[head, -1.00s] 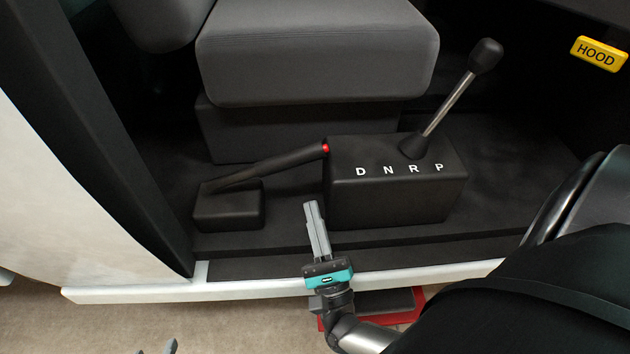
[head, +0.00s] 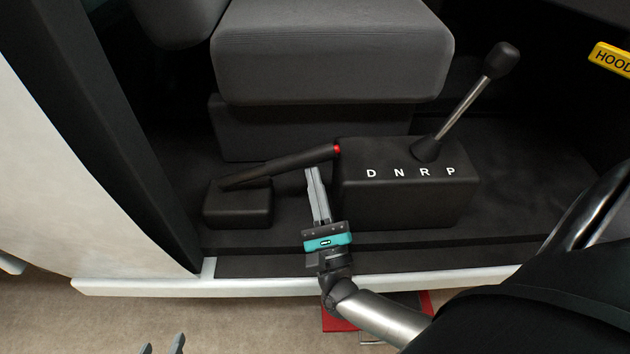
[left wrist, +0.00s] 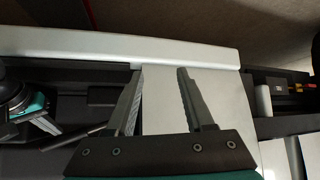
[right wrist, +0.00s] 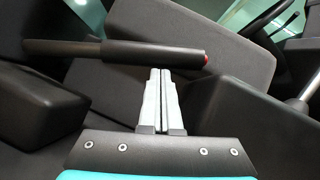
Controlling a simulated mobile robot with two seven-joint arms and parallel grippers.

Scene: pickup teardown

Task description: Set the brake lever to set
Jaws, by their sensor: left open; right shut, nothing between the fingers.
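The brake lever (head: 285,161) is a dark bar with a red button at its tip, rising at a low angle to the right from a black base box (head: 238,204). In the right wrist view the lever's grip (right wrist: 155,53) crosses just beyond my fingertips. My right gripper (head: 313,172) is shut and empty, its fingertips just below the lever's grip near the red end; I cannot tell whether they touch it. My left gripper (head: 163,346) is open and empty, low at the bottom edge outside the door sill; its fingers also show in the left wrist view (left wrist: 158,85).
A shifter box (head: 405,200) marked D N R P with a tall gear stick (head: 460,108) stands close right of the lever. A grey seat (head: 325,60) is behind. The white sill (head: 150,287) runs along the front. A yellow HOOD tag (head: 612,60) is at right.

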